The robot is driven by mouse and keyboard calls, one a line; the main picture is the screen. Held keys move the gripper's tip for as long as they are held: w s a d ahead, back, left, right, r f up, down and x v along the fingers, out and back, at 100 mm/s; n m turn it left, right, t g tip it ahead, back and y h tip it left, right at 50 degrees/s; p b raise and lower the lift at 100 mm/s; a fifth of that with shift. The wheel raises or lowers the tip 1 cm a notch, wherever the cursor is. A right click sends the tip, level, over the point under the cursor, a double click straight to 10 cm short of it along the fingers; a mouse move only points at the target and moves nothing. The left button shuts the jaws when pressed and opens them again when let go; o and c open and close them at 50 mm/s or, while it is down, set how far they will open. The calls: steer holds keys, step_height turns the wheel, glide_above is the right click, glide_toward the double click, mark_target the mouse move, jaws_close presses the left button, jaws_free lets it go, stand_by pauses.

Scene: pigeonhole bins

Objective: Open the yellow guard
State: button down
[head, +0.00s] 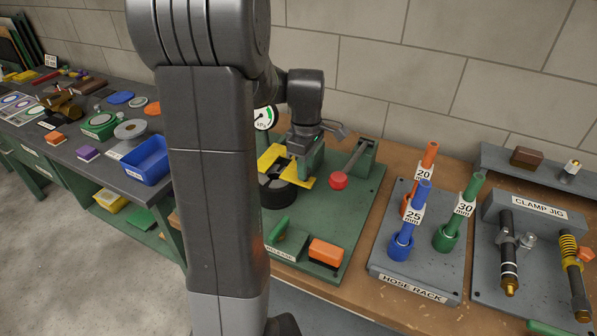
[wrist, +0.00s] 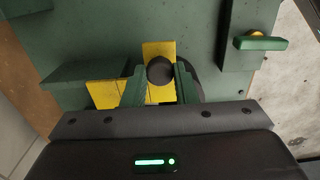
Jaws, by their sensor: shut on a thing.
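The yellow guard (head: 269,157) is on the green press plate in the head view, over a dark round part (head: 278,194). Its yellow plates also show in the wrist view (wrist: 106,94). My gripper (head: 301,160) is down at the guard, partly hidden by its own wrist in the head view. In the wrist view, its two green fingers (wrist: 160,74) are on either side of a round black knob (wrist: 160,69) in front of the yellow plate, and are shut on it. How far the guard is swung, I cannot tell.
A lever with a red knob (head: 338,181) stands right of the guard. An orange block (head: 326,252) and a green lever (head: 279,229) are on the plate's front. The hose rack (head: 418,276) stands to the right. A gauge (head: 263,117) is behind. My arm hides part of the bench.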

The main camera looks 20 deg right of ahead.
steer(key=w+d+p, duration=0.1)
steer(key=w+d, duration=0.3)
steer(key=shift+d, duration=0.4)
steer(key=c, duration=1.1)
jaws_free()
steer(key=shift+a, duration=0.1)
steer(key=shift+c, duration=0.2)
steer(key=shift+r, duration=0.15)
step_height(320, 180, up, 14)
steer(key=shift+f, duration=0.25)
step_height(320, 180, down, 14)
steer(key=shift+s+a+r, duration=0.15)
steer(key=shift+s+a, duration=0.2)
steer(key=shift+a, duration=0.05)
